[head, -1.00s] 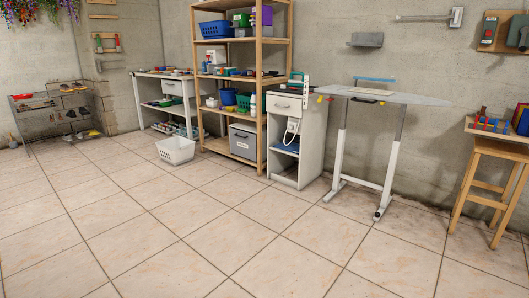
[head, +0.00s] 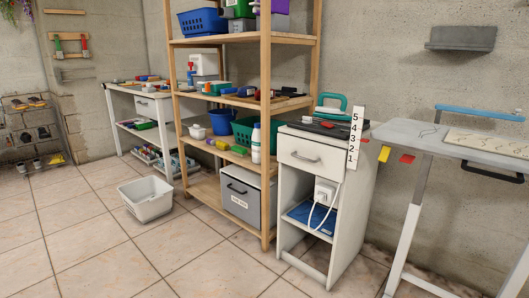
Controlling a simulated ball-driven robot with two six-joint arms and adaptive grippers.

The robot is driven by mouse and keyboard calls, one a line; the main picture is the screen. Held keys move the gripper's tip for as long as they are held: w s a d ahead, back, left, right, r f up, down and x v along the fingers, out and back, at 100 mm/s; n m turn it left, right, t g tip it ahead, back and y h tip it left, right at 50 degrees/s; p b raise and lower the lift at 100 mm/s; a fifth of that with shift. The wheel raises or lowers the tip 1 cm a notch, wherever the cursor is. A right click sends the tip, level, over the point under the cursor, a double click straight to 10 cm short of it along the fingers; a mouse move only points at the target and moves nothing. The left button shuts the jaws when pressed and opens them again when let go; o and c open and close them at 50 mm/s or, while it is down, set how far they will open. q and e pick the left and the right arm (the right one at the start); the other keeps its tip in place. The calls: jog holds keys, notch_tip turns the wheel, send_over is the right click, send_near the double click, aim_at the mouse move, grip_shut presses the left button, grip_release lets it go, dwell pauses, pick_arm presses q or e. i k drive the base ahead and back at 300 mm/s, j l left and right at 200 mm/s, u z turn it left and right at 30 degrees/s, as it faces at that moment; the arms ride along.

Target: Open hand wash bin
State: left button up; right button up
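A grey bin (head: 242,200) with a white label on its front stands on the bottom shelf of the wooden shelving unit (head: 266,130). The label's lettering is too small to read surely. A dark handle shows on the bin's front above the label. Its top looks covered, but the shelf above partly hides it. Neither of my grippers is in view.
A white cabinet (head: 312,163) with a drawer stands right of the shelves. A height-adjustable table (head: 405,135) is at the far right. A white basket (head: 146,199) sits on the floor at left. The tiled floor (head: 110,255) in front is clear.

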aim_at(240, 198)
jog(key=i+l+u, duration=0.15)
jog(key=i, duration=0.8)
jog(key=l+u, duration=0.15)
jog(key=l, duration=0.3)
jog(key=l+u, duration=0.1)
jog(key=l, duration=0.4)
jog(key=k+l+u, duration=0.15)
jog(key=l, duration=0.3)
jog(key=k+l+u, duration=0.1)
jog(key=l, duration=0.35)
jog(key=i+j+z, duration=0.15)
jog(key=j, duration=0.55)
jog(key=i+j+z, duration=0.2)
jog(key=j, duration=0.5)
jog(key=j+z, duration=0.15)
jog(key=j, duration=0.55)
jog(key=i+j+u, duration=0.1)
jog(key=i+j, duration=0.9)
